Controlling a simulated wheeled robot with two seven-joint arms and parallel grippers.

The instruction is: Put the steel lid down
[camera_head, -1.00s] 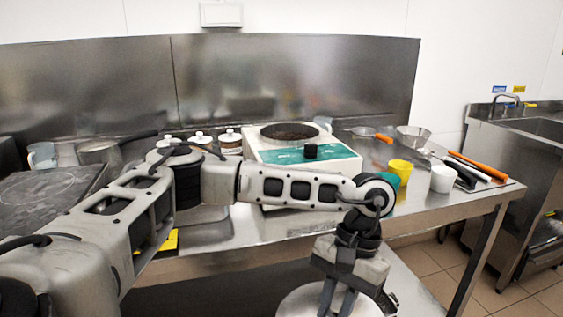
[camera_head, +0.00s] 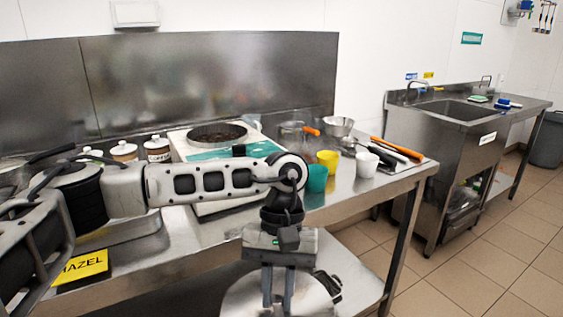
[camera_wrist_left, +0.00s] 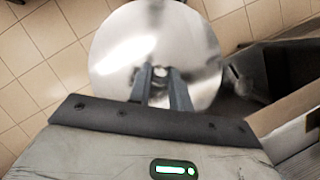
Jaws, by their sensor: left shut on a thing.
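The steel lid (camera_head: 243,298) is a round, shiny disc at the bottom of the head view. My left gripper (camera_head: 278,296) points down above its middle and is shut on its small knob. The lid (camera_wrist_left: 118,50) also fills the upper middle of the left wrist view, where my gripper's two fingers (camera_wrist_left: 161,88) close on the knob. The lid hangs in front of the steel table (camera_head: 345,205), apart from its top, with tiled floor beneath. A small dark part shows at the lid's right edge; I cannot tell what it is. My right gripper is not clearly in view.
On the table stand a white and green machine (camera_head: 205,148), a teal cup (camera_head: 317,178), a yellow cup (camera_head: 328,160), a white cup (camera_head: 367,164), jars and orange-handled tools. A yellow label (camera_head: 82,268) is at the left front. A sink unit (camera_head: 440,150) stands right.

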